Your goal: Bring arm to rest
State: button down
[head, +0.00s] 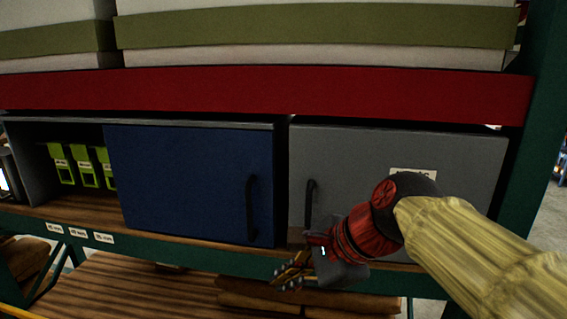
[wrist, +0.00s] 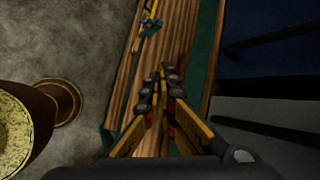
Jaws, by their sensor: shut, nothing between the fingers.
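My gripper (head: 290,272) is shut and empty. In the head view it hangs at the front edge of the shelf, below and in front of the grey cabinet door (head: 400,180). My arm reaches in from the lower right in a pale yellow sleeve. In the wrist view the closed fingers of my gripper (wrist: 166,85) point along a wooden shelf board (wrist: 165,60).
A blue cabinet door (head: 190,185) with a black handle is left of the grey door. Green boxes (head: 88,168) stand in the open compartment at the left. A red beam (head: 280,95) runs above. Folded brown sacks (head: 310,298) lie on the lower shelf.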

jog(key=s+d+f+n+h+b, duration=0.2)
jog(key=s+d+f+n+b, duration=0.2)
jog(key=f+b, duration=0.6)
jog(key=s+d+f+n+h+b, duration=0.2)
jog(key=s+d+f+n+b, duration=0.2)
jog(key=f, duration=1.6)
jog(key=s+d+f+n+t+h+b, duration=0.1)
jog(key=s+d+f+n+b, duration=0.3)
jog(key=f+b, duration=1.1)
jog(key=shift+s+d+f+n+h+b, duration=0.3)
jog(key=shift+d+n+h+b, duration=0.45)
jog(key=shift+d+n, duration=1.7)
jog(key=shift+d+m, duration=0.8)
jog(key=shift+m, duration=0.05)
